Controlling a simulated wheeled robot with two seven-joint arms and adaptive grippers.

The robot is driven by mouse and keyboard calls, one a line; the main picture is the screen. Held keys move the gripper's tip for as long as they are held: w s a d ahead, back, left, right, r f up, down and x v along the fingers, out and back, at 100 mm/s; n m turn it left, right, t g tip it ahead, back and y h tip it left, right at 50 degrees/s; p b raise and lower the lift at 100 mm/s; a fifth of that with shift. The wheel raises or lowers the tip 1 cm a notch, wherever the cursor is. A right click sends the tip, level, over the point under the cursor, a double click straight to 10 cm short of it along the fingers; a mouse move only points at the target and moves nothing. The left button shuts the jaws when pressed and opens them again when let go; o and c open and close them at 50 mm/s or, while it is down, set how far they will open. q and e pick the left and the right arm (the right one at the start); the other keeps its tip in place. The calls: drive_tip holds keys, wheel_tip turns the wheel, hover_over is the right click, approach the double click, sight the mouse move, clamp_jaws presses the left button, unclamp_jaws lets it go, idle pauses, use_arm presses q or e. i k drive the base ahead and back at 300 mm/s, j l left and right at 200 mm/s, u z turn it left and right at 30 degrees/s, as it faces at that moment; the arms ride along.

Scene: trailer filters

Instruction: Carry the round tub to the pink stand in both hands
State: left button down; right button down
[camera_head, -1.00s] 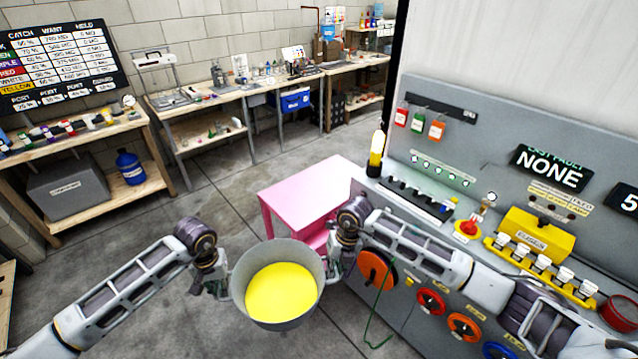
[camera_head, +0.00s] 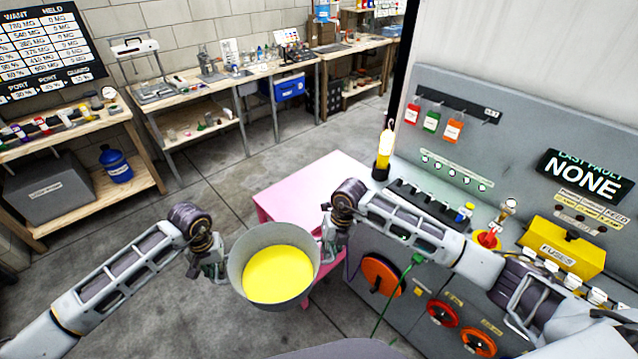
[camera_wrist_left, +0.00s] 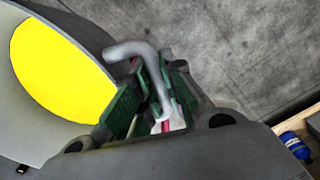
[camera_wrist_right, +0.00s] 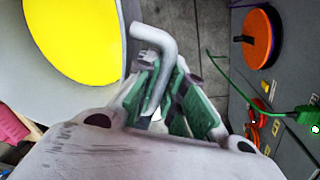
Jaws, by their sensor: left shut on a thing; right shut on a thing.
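The round tub (camera_head: 240,257) is a grey open vessel with a bright yellow inside or contents, held in the air between my two grippers. My left gripper (camera_head: 218,268) is shut on the tub's handle (camera_wrist_left: 135,52) at its left side. My right gripper (camera_head: 330,240) is shut on the tub's other handle (camera_wrist_right: 152,38) at its right side. The tub looks about level. The pink stand (camera_head: 308,187) is a low table just behind the tub, partly hidden by the tub and my right arm.
A grey control panel (camera_head: 480,150) with an orange wheel (camera_head: 381,275), a green cable (camera_head: 402,282) and a yellow lamp (camera_head: 384,152) stands close on the right. Wooden workbenches (camera_head: 160,100) line the back wall. Grey floor (camera_head: 215,170) is open left of the stand.

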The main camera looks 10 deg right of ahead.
sight(301, 205)
drive_tip(key=i, duration=1.3)
drive_tip(key=z, duration=0.5)
